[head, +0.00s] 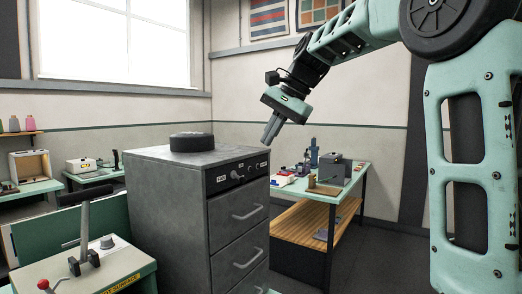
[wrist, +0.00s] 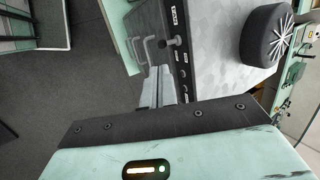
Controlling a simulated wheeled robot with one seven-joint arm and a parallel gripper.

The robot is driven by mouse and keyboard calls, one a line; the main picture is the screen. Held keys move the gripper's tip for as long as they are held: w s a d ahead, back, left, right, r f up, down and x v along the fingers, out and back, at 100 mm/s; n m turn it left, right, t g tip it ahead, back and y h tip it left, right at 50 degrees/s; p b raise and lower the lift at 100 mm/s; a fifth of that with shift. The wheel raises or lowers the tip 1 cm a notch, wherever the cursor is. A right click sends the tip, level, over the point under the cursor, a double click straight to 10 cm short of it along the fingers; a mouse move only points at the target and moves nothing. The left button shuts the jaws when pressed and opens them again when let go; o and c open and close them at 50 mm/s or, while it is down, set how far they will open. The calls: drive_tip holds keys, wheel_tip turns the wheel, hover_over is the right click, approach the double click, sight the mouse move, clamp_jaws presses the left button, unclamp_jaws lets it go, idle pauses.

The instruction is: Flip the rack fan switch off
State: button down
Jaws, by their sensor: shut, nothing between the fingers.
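A grey drawer cabinet (head: 165,190) has a control strip (head: 238,175) along the top of its front, with small dark controls and white labels. The strip also shows in the wrist view (wrist: 180,62), running past my fingertips, with a dark knob or lever sticking out near its labelled end. My gripper (head: 268,138) is shut and empty, pointing down, above and by the right end of the strip. In the wrist view its fingers (wrist: 159,75) appear close beside the strip.
A black round object (head: 192,142) sits on the cabinet top. Drawer handles (head: 249,213) stick out below the strip. A green-topped table (head: 335,187) with several items stands behind on the right. A bench with a lever (head: 84,235) is at front left.

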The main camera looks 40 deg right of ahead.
drive_tip(key=v, duration=0.2)
drive_tip(key=s+v, duration=0.1)
drive_tip(key=v, duration=0.2)
drive_tip(key=shift+d+b, duration=0.25)
drive_tip(key=shift+b, duration=0.05)
drive_tip(key=s+a+f+n+g+b, duration=0.1)
drive_tip(key=s+a+f+n+g, duration=0.3)
drive_tip(key=a+f, duration=0.7)
drive_tip(key=s+a+f+n+t+b, duration=0.1)
drive_tip(key=a+f+n, duration=0.5)
drive_tip(key=a+f, duration=0.45)
drive_tip(key=s+a+f+n+h+b, duration=0.1)
drive_tip(key=s+a+f+n, duration=0.3)
drive_tip(key=s+f, duration=0.4)
drive_tip(key=s+a+f+n+g+h+b, duration=0.1)
drive_tip(key=s+a+f+n+h, duration=0.1)
drive_tip(key=s+f+n, duration=0.5)
drive_tip(key=s+a+f, duration=0.1)
drive_tip(key=s, duration=0.3)
drive_tip(key=shift+a+f+g, duration=0.3)
drive_tip(key=shift+a+f, duration=0.05)
drive_tip(key=shift+s, duration=0.1)
